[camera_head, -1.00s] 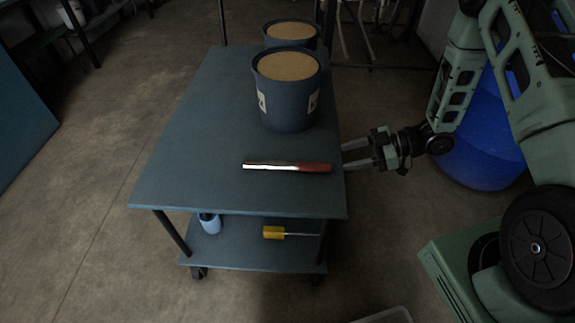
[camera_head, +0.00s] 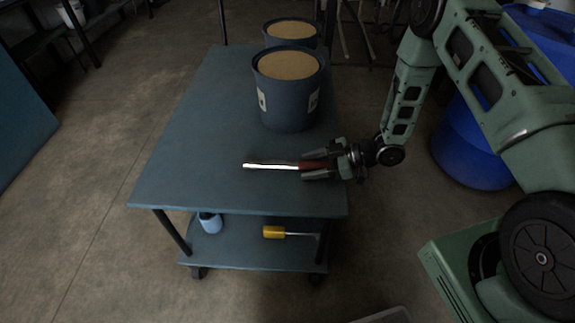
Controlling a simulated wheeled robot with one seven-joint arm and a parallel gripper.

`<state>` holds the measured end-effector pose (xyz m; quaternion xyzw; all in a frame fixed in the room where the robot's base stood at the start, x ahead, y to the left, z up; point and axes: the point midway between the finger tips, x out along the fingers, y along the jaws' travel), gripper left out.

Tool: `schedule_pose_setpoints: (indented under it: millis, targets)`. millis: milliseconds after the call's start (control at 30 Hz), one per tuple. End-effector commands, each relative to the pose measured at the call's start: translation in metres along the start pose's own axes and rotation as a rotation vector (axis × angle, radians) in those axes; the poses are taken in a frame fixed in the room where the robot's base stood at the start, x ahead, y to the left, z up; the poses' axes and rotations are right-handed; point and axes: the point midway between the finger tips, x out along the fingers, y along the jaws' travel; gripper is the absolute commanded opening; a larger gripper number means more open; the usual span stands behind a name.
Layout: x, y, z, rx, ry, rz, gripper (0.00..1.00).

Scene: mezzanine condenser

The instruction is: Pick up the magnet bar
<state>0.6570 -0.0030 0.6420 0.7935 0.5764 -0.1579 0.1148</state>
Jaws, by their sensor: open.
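The magnet bar (camera_head: 271,165) lies on the top of the blue-grey cart (camera_head: 190,150), near its front right part. Its left part is bright and silvery with a dark edge, and its right end is a red handle. My gripper (camera_head: 305,164) reaches in from the right. Its fingers are open, one on the far side and one on the near side of the red handle. The right tip of the handle is partly hidden by the gripper. I cannot tell whether either finger touches it.
Two dark blue buckets with tan contents, a nearer one (camera_head: 287,100) and a farther one (camera_head: 291,31), stand behind the bar. The lower shelf holds a yellow-handled tool (camera_head: 274,232) and a light blue container (camera_head: 209,223). The cart top left of the bar is clear.

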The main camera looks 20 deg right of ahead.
Motion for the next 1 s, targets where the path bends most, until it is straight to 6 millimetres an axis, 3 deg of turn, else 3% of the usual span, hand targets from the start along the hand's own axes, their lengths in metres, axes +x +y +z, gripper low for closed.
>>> schedule_pose_setpoints:
  millis: [133, 300, 333, 667, 1000]
  targets:
    - [0.000, 0.000, 0.000, 0.000, 0.000, 0.000, 0.52]
    - [-0.001, 0.000, 0.000, 0.000, 0.000, 0.000, 0.04]
    - [-0.001, 0.000, 0.000, 0.000, 0.000, 0.000, 0.00]
    - [-0.003, 0.001, -0.007, -0.002, 0.003, 0.001, 0.00]
    - [-0.027, 0.001, -0.064, -0.004, 0.003, 0.001, 0.00]
